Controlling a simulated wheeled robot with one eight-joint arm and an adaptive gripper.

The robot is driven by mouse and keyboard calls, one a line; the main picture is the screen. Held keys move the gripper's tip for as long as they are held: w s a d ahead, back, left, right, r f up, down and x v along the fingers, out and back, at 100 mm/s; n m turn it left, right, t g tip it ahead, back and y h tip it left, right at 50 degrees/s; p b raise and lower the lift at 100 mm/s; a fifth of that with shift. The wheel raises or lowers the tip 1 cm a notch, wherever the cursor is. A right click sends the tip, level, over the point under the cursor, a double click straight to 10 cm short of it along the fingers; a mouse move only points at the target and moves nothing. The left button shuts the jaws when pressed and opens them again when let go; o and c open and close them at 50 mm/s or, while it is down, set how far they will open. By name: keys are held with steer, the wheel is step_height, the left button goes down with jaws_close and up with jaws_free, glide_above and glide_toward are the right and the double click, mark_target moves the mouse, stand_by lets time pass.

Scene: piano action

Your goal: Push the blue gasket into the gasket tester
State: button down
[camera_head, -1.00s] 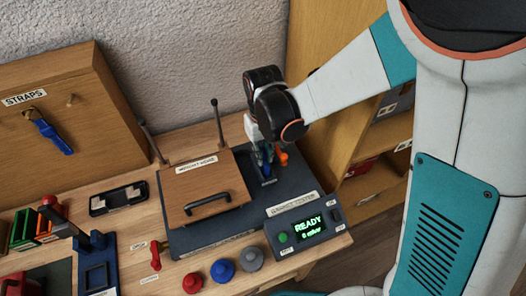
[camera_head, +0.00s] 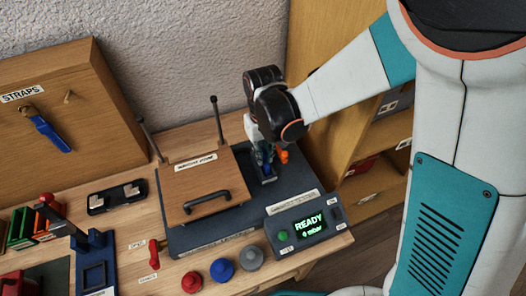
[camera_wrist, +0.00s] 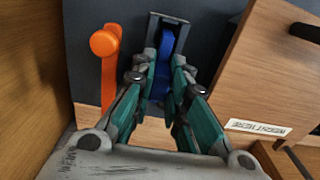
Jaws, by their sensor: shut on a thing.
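The blue gasket (camera_wrist: 166,48) is between the fingertips of my gripper (camera_wrist: 166,62) in the wrist view. It sits at a narrow grey slotted holder (camera_wrist: 182,30) on the dark base of the gasket tester. My gripper (camera_head: 264,160) also shows in the head view, pointing down at the tester's right rear side. The fingers are shut on the gasket and partly hide it, so I cannot tell how deep it sits. The tester's display panel (camera_head: 308,228) reads READY, with a small mbar line below.
An orange lever (camera_wrist: 108,70) stands close left of my fingers in the wrist view. A hinged wooden lid (camera_head: 200,192) lies left of my gripper in the head view. Red, blue and grey knobs (camera_head: 222,271) stand in front. A wooden shelf (camera_head: 375,160) is at the right.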

stand_by(0.3)
steer(key=c, duration=1.5)
jaws_free()
steer(key=shift+o, duration=1.3)
steer(key=shift+r+p, duration=2.5)
steer(key=shift+r, duration=1.3)
